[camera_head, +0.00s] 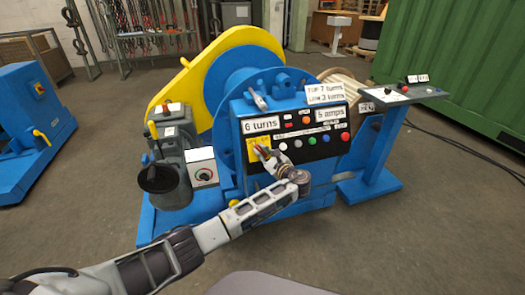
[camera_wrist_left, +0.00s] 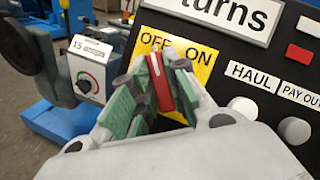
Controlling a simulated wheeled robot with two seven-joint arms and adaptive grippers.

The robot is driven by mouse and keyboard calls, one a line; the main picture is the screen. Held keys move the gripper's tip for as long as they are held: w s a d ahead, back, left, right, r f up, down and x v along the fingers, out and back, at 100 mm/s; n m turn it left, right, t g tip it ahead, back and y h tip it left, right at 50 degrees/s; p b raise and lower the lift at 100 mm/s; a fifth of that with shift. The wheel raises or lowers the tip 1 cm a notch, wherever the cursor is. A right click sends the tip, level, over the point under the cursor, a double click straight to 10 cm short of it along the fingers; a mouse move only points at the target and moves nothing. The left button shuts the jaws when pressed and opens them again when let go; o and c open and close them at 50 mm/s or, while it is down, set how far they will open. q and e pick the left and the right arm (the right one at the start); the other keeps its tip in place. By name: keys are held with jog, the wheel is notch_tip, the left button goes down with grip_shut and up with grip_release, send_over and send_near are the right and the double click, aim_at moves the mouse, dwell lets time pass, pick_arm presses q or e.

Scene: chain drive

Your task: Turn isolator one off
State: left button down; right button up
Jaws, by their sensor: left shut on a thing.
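The isolator is a yellow plate (camera_wrist_left: 202,62) marked OFF on the left and ON on the right, with a red handle (camera_wrist_left: 159,84) in front of it. In the head view the yellow plate (camera_head: 254,157) is at the left of the black panel, below the "6 turns" label. My left gripper (camera_wrist_left: 156,92) is shut on the red handle, one green-padded finger on each side. In the wrist view the handle stands near upright, its top leaning slightly left. In the head view the left gripper (camera_head: 264,152) covers part of the plate. My right gripper is out of view.
The black panel (camera_head: 320,145) has several coloured buttons right of the isolator. A white box with a dial (camera_head: 203,174) and a dark grey cup-shaped part (camera_head: 165,187) stand to the left. A blue pedestal (camera_head: 373,150) stands right. Open floor lies in front.

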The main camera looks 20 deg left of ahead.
pick_arm(q)
jog(key=shift+n+g+p, duration=0.3)
jog(key=shift+n+g, duration=0.2)
jog(key=shift+n, duration=0.8)
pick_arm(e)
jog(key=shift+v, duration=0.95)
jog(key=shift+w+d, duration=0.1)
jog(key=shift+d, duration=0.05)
pick_arm(q)
jog(key=c, duration=1.5)
grip_release()
jog(key=shift+o, duration=0.6)
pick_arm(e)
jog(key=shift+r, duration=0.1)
pick_arm(q)
jog(key=v, duration=1.2)
jog(key=shift+f, duration=0.1)
